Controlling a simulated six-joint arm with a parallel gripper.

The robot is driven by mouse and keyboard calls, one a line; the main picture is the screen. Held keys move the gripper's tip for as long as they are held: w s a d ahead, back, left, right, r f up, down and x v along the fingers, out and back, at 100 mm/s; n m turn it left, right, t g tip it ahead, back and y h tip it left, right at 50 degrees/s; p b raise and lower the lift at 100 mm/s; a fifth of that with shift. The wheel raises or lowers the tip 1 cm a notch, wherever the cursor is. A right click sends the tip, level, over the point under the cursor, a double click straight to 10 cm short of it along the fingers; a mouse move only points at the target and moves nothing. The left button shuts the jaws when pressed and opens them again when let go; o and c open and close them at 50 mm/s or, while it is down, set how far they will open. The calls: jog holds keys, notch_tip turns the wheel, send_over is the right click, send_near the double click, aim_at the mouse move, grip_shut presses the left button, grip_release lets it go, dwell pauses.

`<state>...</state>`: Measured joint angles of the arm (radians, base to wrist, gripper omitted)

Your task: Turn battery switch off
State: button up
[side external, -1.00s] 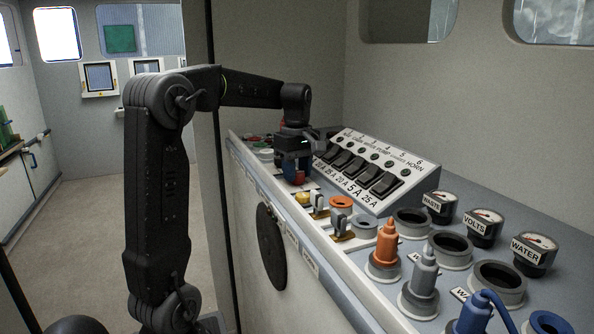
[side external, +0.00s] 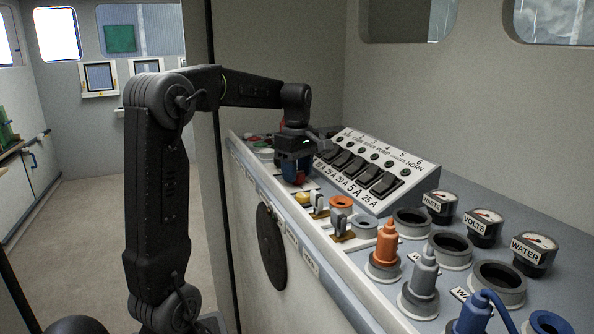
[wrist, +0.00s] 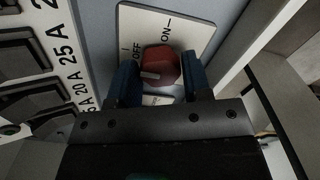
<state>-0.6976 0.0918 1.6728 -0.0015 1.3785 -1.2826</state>
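The battery switch is a red knob (wrist: 161,67) on a white plate (wrist: 150,18) marked OFF and ON. Its white pointer mark faces left in the wrist view, on the OFF side and just below that word. My gripper (wrist: 162,78) has one blue finger on each side of the knob, and both appear to touch it. In the side view, my gripper (side external: 295,172) is low over the far part of the console, and its fingers and body hide most of the knob.
A sloped breaker panel (side external: 372,165) with several black rocker switches stands close to my gripper. Nearer are small levers (side external: 340,222), an orange plug (side external: 386,245), a grey plug (side external: 424,272) and round gauges (side external: 484,225). The console's front edge is beside my gripper.

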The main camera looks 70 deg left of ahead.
jog(key=o, duration=0.3)
notch_tip(320, 180, up, 14)
dwell(0.6)
jog(key=shift+f, duration=0.1)
dwell(0.3)
jog(key=s+d+f+m, duration=0.1)
jog(key=s+d+m, duration=0.1)
jog(key=d, duration=0.3)
jog(key=s+d+f+m+t+y, duration=0.1)
jog(key=s+d+f+m, duration=0.1)
jog(key=d+m, duration=0.3)
jog(key=s+d+f+m+t, duration=0.1)
jog(key=s+d+m, duration=0.1)
jog(key=d+m, duration=0.2)
jog(key=shift+d+f, duration=0.3)
jog(key=shift+d, duration=0.35)
jog(key=s+d+f+m+t+h, duration=0.1)
jog(key=s+d+f+m+t, duration=0.2)
jog(key=d+f+m, duration=0.7)
notch_tip(320, 180, down, 3)
jog(key=s+m, duration=0.1)
jog(key=s, duration=0.1)
jog(key=shift+s+m+t, duration=0.3)
jog(key=shift+s+m, duration=0.05)
jog(key=shift+m, duration=0.05)
